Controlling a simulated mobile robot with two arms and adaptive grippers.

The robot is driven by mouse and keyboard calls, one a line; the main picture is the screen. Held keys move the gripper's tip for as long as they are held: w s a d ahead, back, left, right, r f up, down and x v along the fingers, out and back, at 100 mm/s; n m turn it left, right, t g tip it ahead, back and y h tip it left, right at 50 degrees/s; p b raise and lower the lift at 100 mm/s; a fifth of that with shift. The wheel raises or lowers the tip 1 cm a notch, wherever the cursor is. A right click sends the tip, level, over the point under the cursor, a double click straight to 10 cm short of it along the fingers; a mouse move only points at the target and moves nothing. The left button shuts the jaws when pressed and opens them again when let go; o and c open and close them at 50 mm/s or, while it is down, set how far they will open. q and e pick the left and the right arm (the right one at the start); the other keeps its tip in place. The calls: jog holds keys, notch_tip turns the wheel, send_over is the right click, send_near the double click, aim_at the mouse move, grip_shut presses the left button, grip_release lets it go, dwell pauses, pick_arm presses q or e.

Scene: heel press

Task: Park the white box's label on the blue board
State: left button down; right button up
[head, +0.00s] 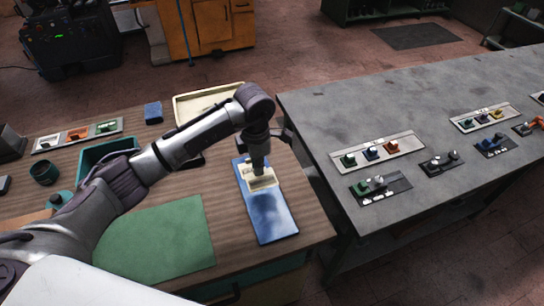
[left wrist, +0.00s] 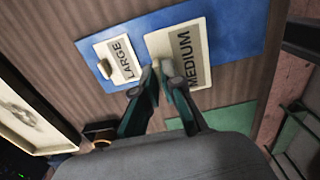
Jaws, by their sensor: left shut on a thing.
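The blue board (head: 270,218) lies on the wooden table near its right edge. In the left wrist view the board (left wrist: 235,30) carries a cream plate marked LARGE (left wrist: 120,58) and a larger cream plate marked MEDIUM (left wrist: 192,50), side by side. My left gripper (head: 260,168) is above the board's far end. In the left wrist view its fingertips (left wrist: 160,72) are closed at the near edge of the MEDIUM plate; the exact grip is partly hidden. Whether the plate rests fully on the board, I cannot tell. The cream box (head: 195,103) stands behind my arm, partly covered.
A green mat (head: 160,240) lies left of the board. A teal bin (head: 95,155), a blue block (head: 153,112) and a dark green cup (head: 44,173) are farther left. A grey table (head: 350,110) with several small fixtures stands right, across a narrow gap.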

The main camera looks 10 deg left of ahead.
pick_arm(q)
jog(key=shift+f+b, duration=0.7)
jog(key=shift+f, duration=0.65)
jog(key=shift+w+f+b, duration=0.1)
jog(key=shift+f+b, duration=1.25)
jog(key=shift+f, duration=0.45)
jog(key=shift+s+f+b, duration=0.2)
jog(key=shift+f+b, duration=0.35)
jog(key=shift+b, duration=0.2)
jog(key=c, duration=1.2)
grip_release()
jog(key=shift+w, duration=0.1)
jog(key=o, duration=0.5)
jog(key=shift+r, duration=0.2)
